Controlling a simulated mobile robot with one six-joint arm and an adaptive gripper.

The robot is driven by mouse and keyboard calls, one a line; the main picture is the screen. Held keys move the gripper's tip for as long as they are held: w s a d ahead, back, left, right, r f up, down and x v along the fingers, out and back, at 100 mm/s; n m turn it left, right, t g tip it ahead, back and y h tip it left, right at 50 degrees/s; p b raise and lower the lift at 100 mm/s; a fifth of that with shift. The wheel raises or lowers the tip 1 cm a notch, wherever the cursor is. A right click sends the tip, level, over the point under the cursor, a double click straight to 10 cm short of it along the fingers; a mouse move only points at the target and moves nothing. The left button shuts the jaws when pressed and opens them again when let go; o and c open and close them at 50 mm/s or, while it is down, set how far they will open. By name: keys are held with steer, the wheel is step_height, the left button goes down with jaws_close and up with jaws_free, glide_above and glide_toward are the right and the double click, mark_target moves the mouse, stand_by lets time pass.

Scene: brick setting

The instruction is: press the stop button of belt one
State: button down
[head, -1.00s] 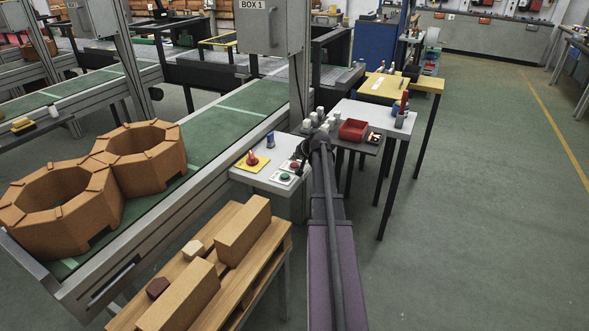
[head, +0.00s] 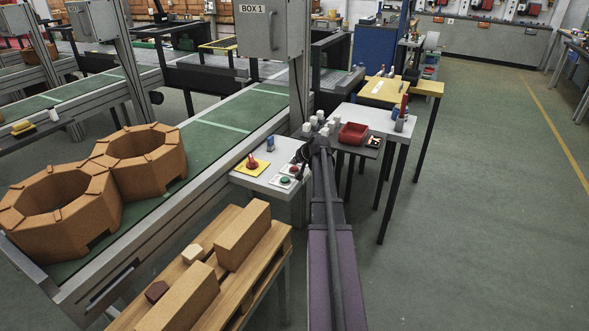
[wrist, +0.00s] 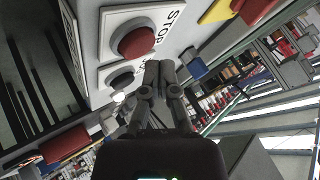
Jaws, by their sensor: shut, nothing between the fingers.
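The red stop button (wrist: 135,42) sits on a white plate lettered STOP in the wrist view. In the head view it is a small red button (head: 294,169) on the pale control box (head: 262,183). A darker button (wrist: 121,79) is beside it in the wrist view; in the head view a green button (head: 285,181) sits close by. My gripper (wrist: 161,68) is shut and empty, its fingertips close to the red button's plate. I cannot tell whether they touch anything. In the head view my arm partly hides the fingers.
A red knob on a yellow plate (head: 246,168) and a blue item (head: 270,142) share the box. The green belt (head: 217,141) carries large octagonal brick-coloured pieces (head: 140,158). A pallet (head: 262,262) with blocks stands in front. Right of it, a table holds a red tray (head: 353,133).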

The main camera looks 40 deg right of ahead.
mark_target(295, 169)
steer(key=shift+f, duration=0.15)
stand_by(0.5)
steer(key=shift+f+b, duration=0.3)
steer(key=shift+b, duration=0.15)
steer(key=shift+f+b, duration=0.4)
steer(key=shift+b, duration=0.05)
stand_by(0.9)
steer(key=shift+r, duration=0.1)
steer(key=shift+r+p, duration=0.8)
steer(key=shift+p, duration=0.1)
step_height(295, 169, up, 5)
steer(key=p, duration=0.5)
stand_by(0.5)
stand_by(0.8)
